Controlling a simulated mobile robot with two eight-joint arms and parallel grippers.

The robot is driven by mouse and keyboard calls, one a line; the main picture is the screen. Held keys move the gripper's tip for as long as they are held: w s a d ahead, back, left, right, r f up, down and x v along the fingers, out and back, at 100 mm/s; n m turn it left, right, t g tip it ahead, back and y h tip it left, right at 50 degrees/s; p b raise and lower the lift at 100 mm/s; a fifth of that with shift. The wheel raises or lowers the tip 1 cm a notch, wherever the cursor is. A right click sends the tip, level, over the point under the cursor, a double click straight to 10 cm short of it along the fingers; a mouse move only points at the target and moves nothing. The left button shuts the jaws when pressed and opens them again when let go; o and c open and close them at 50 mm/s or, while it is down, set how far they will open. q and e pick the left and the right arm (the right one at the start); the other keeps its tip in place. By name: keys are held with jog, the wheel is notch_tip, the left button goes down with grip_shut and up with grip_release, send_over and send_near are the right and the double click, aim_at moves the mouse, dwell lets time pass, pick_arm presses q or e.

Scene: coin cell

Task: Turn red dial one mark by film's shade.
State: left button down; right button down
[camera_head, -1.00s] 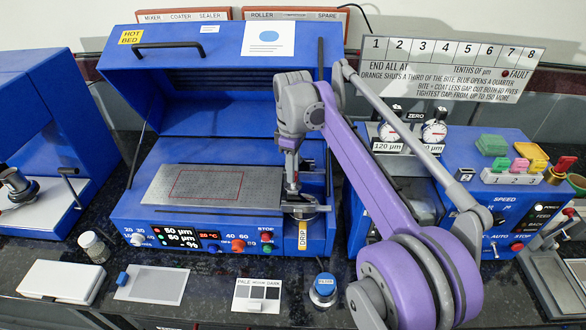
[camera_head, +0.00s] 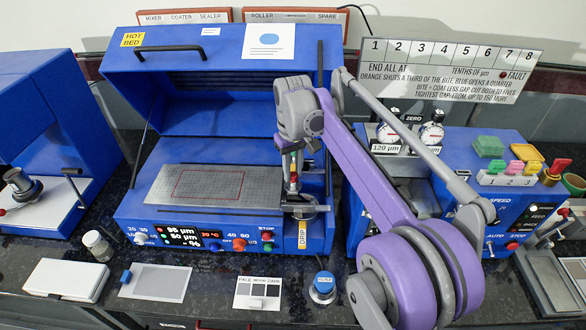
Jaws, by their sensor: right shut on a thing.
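The red dial (camera_head: 239,244) is on the front panel of the blue hot bed, by the 40 and 60 marks. The grey plate (camera_head: 160,194) with a red outlined rectangle lies on the bed; I cannot make out a film shade on it. A shade card (camera_head: 257,292) marked pale, medium and dark lies on the counter in front. My right gripper (camera_head: 293,190) points down at the plate's right end, above a metal bar (camera_head: 312,208), away from the dial. It is shut on a small piece, partly hidden, with red and yellow on it. My left gripper is out of view.
The lit display (camera_head: 190,237) sits left of the dial.

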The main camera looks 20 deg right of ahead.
aim_at(293, 174)
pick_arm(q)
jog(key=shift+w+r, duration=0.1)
pick_arm(e)
jog(key=shift+m, duration=0.7)
jog(key=c, duration=0.7)
grip_release()
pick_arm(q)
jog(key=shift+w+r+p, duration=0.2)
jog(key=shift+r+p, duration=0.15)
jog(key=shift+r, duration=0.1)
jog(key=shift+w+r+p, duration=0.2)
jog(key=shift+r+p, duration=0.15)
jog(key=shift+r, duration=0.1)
pick_arm(e)
notch_tip(293, 174, up, 11)
jog(key=shift+f, duration=0.1)
